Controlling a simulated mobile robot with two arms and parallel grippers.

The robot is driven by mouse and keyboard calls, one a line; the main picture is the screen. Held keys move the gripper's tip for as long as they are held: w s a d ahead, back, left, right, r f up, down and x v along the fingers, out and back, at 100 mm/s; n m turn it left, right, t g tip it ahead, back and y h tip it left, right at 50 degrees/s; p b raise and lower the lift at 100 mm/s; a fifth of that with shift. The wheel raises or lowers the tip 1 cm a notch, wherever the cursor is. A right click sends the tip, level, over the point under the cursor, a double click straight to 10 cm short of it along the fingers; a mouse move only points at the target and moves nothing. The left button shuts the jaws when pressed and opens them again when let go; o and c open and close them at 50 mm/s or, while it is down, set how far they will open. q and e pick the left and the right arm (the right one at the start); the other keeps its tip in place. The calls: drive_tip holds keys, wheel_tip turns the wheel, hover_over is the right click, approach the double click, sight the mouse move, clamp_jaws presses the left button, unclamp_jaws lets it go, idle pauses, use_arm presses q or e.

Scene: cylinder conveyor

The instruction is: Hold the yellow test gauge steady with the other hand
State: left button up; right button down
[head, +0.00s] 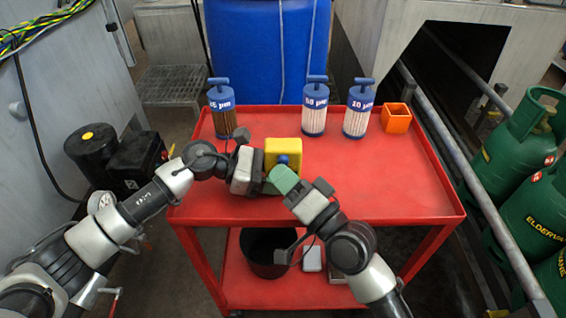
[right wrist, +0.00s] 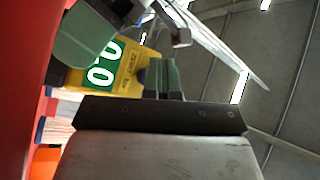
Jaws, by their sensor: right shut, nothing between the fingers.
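The yellow test gauge (head: 283,146) stands on the red cart top, with a blue knob (head: 283,159) on its near side. In the right wrist view the yellow gauge (right wrist: 125,77) shows tilted, with a green and white digit display. My left gripper (head: 262,172) is close against the gauge's left side; its fingers are partly hidden, so its grip is unclear. My right gripper (head: 284,180) is shut and empty, with its green fingertips just in front of the gauge and below the knob. I cannot tell whether they touch it.
Three blue-capped filter cylinders stand at the back: left (head: 222,108), middle (head: 315,105) and right (head: 358,108). An orange open box (head: 396,118) is beside them. The cart's right half (head: 400,180) is clear. A black bucket (head: 262,255) sits on the lower shelf.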

drive_tip(key=shift+s, duration=0.8)
drive_tip(key=s, duration=0.5)
idle(0.6)
use_arm(q)
drive_tip(key=o, duration=1.1)
drive_tip(key=shift+a, duration=0.1)
